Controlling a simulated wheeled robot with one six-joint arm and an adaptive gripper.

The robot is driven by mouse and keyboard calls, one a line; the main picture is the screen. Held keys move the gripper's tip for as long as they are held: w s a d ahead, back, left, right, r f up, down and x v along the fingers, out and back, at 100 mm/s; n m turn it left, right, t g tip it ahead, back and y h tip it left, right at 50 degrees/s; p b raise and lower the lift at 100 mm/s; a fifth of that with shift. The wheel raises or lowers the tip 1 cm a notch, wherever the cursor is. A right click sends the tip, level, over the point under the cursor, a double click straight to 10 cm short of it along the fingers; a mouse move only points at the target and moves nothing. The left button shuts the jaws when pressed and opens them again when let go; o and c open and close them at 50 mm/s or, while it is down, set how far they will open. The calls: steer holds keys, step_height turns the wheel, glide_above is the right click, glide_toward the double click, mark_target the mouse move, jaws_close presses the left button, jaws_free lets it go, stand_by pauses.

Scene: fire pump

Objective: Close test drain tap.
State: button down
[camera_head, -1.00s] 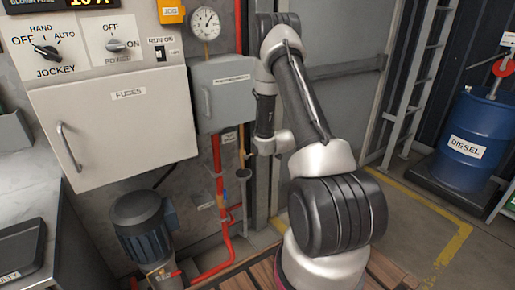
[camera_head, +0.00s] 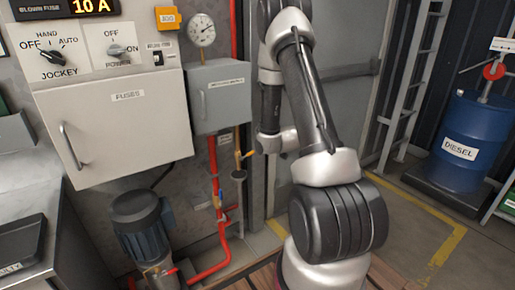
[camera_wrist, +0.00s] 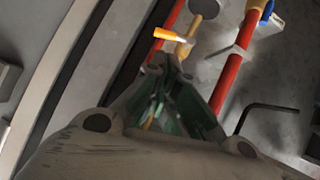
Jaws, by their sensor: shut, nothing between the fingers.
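A tap with a yellow-orange lever (camera_head: 247,154) sits on a thin brass pipe below the grey box. The lever sticks out to the right, across the pipe. In the wrist view the lever (camera_wrist: 170,34) lies just beyond my fingertips, with a brass part beside it. A blue-handled tap (camera_wrist: 267,9) is on the red pipe to its right. I cannot read which tap is the test drain. My gripper (camera_wrist: 168,68) is shut and empty, close below the lever in the picture; contact is unclear. In the head view the fingers cannot be made out.
A grey box (camera_head: 220,95) hangs above the taps. A red pipe (camera_head: 214,165) runs down beside the brass one. The white fuse cabinet (camera_head: 115,125) and a motor (camera_head: 140,222) stand to the left. A grey door post borders the right. A hex-shaped rod (camera_wrist: 262,108) shows in the wrist view.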

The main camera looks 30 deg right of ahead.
steer(key=shift+v, duration=1.65)
